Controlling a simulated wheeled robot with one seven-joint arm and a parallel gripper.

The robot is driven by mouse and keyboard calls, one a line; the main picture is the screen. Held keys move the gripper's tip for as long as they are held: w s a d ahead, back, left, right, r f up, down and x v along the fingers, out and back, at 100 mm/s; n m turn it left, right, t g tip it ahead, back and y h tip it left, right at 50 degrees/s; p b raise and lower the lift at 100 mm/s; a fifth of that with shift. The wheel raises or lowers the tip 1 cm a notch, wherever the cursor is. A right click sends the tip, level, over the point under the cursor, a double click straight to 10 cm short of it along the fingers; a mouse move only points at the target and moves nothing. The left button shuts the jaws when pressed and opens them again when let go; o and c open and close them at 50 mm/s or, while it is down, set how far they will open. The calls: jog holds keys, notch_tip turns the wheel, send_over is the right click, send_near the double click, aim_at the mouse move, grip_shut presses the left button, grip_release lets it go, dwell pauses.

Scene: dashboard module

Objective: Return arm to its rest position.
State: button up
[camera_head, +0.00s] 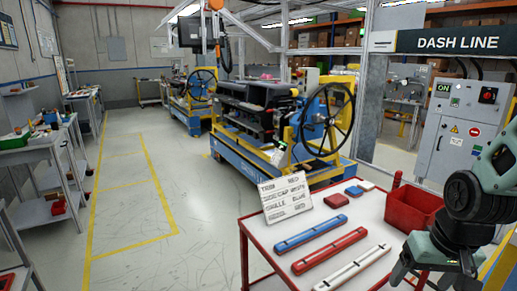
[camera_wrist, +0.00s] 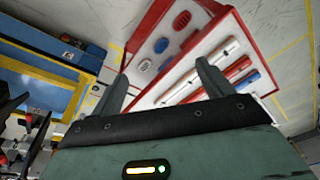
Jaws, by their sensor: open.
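My gripper (camera_head: 436,270) is at the lower right of the head view, beside the right side of the parts cart and in front of the red bin. In the wrist view its two fingers (camera_wrist: 160,82) are spread apart with nothing between them. My arm is bent, with a dark joint above the gripper. The cart (camera_head: 262,226) has a white top and red edges, and it also shows beyond the fingers in the wrist view (camera_wrist: 222,22). The cart's right front part is hidden behind my gripper.
Blue (camera_head: 311,234), red (camera_head: 329,250) and white (camera_head: 352,268) bars lie on the cart, with small coloured pieces behind them. A lettered card (camera_head: 286,197) and a red bin (camera_head: 411,207) stand there too. A dashboard fixture (camera_head: 283,115) is behind. Floor at left is clear.

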jog(key=s+a+r+n+g, duration=0.1)
jog(key=s+a+r+n, duration=0.1)
jog(key=s+a+n, duration=0.2)
jog(key=s+a+r+n+g, duration=0.1)
jog(key=s+a+r+n, duration=0.2)
jog(key=s+a, duration=0.7)
jog(key=a+n, duration=0.2)
jog(key=a, duration=0.1)
jog(key=shift+s+r, duration=0.15)
jog(key=shift+s, duration=0.05)
dwell(1.2)
